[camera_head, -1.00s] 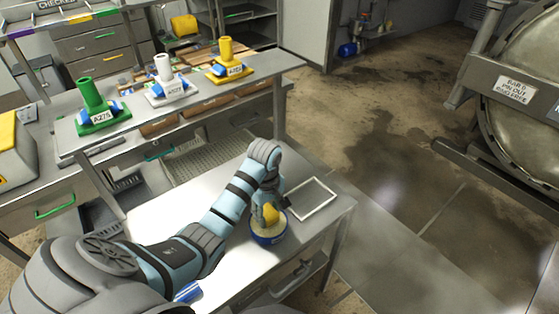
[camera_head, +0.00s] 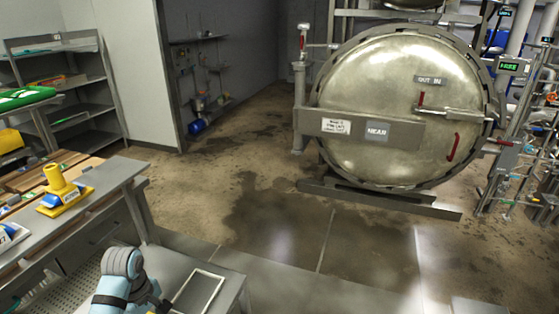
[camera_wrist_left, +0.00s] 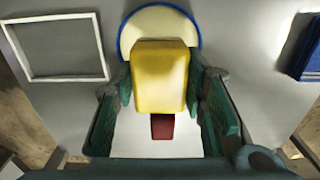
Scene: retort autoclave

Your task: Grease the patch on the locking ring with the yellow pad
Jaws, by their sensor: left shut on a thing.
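The yellow pad (camera_wrist_left: 160,80) is between the fingers of my left gripper (camera_wrist_left: 160,92) in the left wrist view, with a dark red part (camera_wrist_left: 162,127) below it. The gripper is shut on it. Behind the pad is a round tub with a blue rim (camera_wrist_left: 120,38) and pale yellow contents (camera_wrist_left: 160,17); I cannot tell whether the pad touches them. In the head view the locking ring (camera_head: 489,90) circles the closed round autoclave door (camera_head: 385,85) across the floor. I cannot make out a patch on it. My right gripper is out of view.
A white square frame (camera_wrist_left: 65,79) lies on the steel table beside the tub. A blue object (camera_wrist_left: 306,52) is at the wrist view's right. A side bench (camera_head: 120,172) bears a yellow stand (camera_head: 62,186). Stained open floor (camera_head: 270,215) lies before the autoclave.

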